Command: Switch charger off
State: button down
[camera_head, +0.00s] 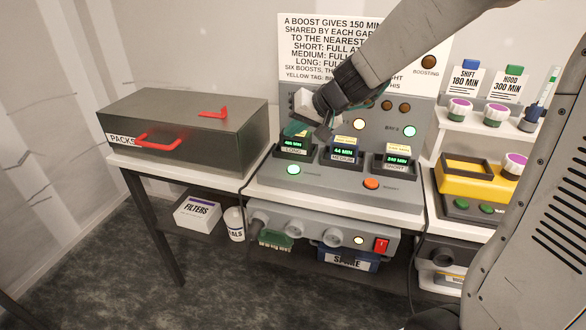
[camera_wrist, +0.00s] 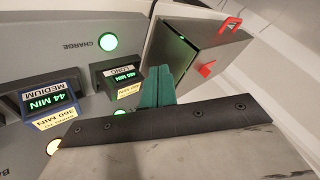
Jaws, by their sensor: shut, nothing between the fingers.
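The charger (camera_head: 330,185) is a grey bench unit with three slots marked LONG, MEDIUM and SHORT. Their green displays are lit; MEDIUM reads 44 MIN in both views (camera_wrist: 38,106). A lit green CHARGE button (camera_head: 293,169) is at the deck's front left, also in the wrist view (camera_wrist: 107,43). An orange button (camera_head: 371,183) is to its right. My gripper (camera_head: 296,130) is shut and empty above the LONG slot (camera_head: 293,148), its teal fingers together in the wrist view (camera_wrist: 157,72).
A grey PACKS box (camera_head: 185,130) with red handles stands left. A yellow-and-grey unit (camera_head: 460,185) and a shelf with purple-topped items (camera_head: 459,108) stand right. Below are a FILTERS box (camera_head: 197,215), a white tub and a blue SPARE bin (camera_head: 345,260). My arm crosses the upper right.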

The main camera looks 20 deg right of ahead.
jog(key=m+t+h, duration=0.1)
send_over(297, 170)
notch_tip(297, 170, down, 3)
jog(key=shift+w, duration=0.2)
jog(key=shift+f, duration=0.15)
jog(key=shift+f, duration=4.3)
jog(key=shift+s+f, duration=0.1)
jog(key=shift+f, duration=0.3)
jog(key=shift+f, duration=0.4)
jog(key=shift+r, duration=0.85)
